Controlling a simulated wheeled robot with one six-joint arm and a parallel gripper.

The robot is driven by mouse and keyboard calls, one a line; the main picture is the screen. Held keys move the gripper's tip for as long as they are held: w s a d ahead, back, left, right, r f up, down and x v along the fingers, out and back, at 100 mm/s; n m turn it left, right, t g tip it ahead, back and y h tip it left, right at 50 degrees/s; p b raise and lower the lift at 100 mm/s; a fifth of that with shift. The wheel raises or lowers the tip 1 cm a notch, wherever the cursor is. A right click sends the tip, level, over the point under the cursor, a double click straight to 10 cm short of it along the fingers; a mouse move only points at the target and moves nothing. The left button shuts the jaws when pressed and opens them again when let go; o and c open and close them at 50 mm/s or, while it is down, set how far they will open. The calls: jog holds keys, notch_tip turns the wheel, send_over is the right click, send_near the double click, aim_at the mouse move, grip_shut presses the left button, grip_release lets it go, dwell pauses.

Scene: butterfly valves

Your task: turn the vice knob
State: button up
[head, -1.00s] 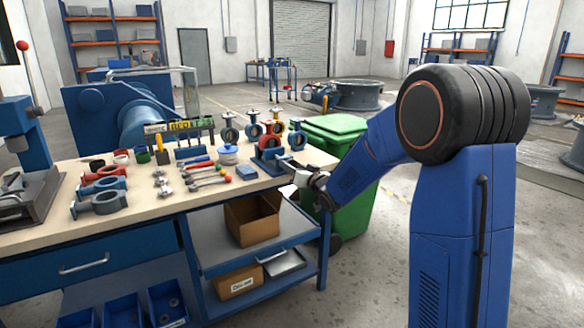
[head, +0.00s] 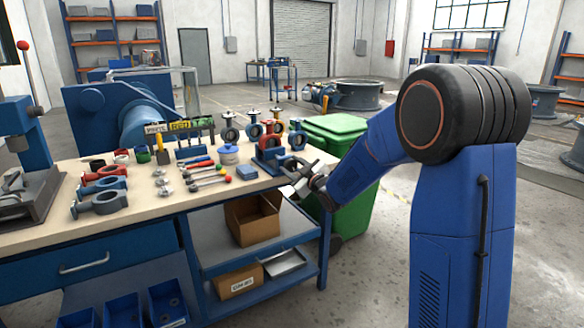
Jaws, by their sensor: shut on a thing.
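The vice is a blue and red clamp (head: 268,153) at the right end of the workbench, among the valve parts. Its knob is at the vice's near right side, mostly hidden behind my gripper and too small to make out. My gripper (head: 297,178) is at the bench's right front corner, close against that side of the vice. It is shut on the knob, though its fingertips are small and partly hidden. My blue arm reaches to it from the right.
The wooden workbench top (head: 130,225) holds red and grey rings, tools and several valves. A blue block (head: 247,172) lies just left of the vice. A green bin (head: 350,212) stands close beside the bench under my arm. A cardboard box (head: 253,220) sits on the shelf below.

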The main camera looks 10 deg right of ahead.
jog(key=n, duration=0.4)
jog(key=shift+f+n, duration=0.1)
jog(key=shift+n, duration=0.2)
jog(key=n, duration=0.3)
jog(key=shift+n, duration=0.3)
jog(key=n, duration=0.7)
jog(key=shift+s+f, duration=0.1)
jog(key=shift+f, duration=0.05)
jog(key=n, duration=0.6)
jog(key=shift+f+n, duration=0.1)
jog(key=shift+n, duration=0.2)
jog(key=n, duration=0.7)
jog(key=o, duration=1.1)
jog(key=shift+d, duration=0.1)
